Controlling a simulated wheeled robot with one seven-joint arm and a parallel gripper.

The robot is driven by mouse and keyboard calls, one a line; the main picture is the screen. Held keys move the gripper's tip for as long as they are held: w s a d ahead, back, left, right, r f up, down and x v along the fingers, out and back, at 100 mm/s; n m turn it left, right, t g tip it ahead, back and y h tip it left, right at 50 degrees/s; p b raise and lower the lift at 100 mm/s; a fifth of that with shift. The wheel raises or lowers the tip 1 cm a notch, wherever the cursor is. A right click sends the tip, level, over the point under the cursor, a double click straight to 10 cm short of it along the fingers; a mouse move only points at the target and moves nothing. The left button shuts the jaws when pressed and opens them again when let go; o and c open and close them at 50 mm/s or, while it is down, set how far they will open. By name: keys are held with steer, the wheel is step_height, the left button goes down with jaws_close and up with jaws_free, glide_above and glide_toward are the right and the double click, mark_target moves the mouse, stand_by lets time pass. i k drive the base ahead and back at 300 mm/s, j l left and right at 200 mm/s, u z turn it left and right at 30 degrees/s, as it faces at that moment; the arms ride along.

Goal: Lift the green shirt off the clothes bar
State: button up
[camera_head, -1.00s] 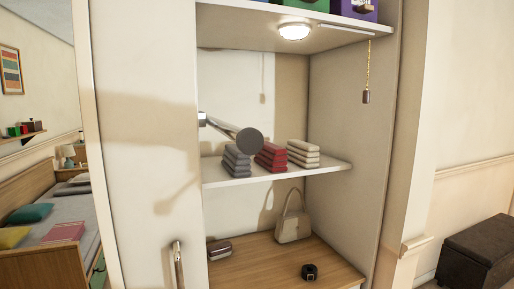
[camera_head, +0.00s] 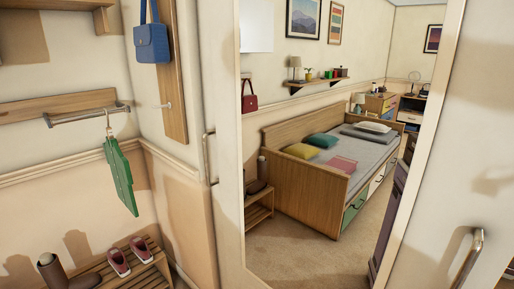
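The green shirt (camera_head: 122,180) hangs from a hanger at the left of the head view. It looks flat and folded, seen at a slant. The hanger's hook (camera_head: 108,122) is over the metal clothes bar (camera_head: 78,117), near the bar's right end. The bar is fixed to a wooden board (camera_head: 60,106) on the wall. My gripper is not in view.
Pink shoes (camera_head: 128,257) and a brown boot (camera_head: 52,270) stand on a slatted rack below the shirt. A blue bag (camera_head: 152,42) hangs at upper right of it. A tall framed mirror or opening shows a bed (camera_head: 312,180). A door handle (camera_head: 467,260) is at right.

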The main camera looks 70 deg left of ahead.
mark_target(120, 165)
steer(key=u, duration=3.15)
steer(key=i+u, duration=0.1)
steer(key=u, duration=0.15)
steer(key=i+l+u, duration=0.15)
steer(key=i, duration=0.4)
steer(key=i+l+u, duration=0.15)
steer(key=i, duration=0.45)
steer(key=i+l+u, duration=0.15)
steer(key=i+l, duration=0.25)
steer(key=i, duration=0.15)
steer(key=i+l+u, duration=0.15)
steer(key=i+l, duration=0.2)
steer(key=i, duration=0.15)
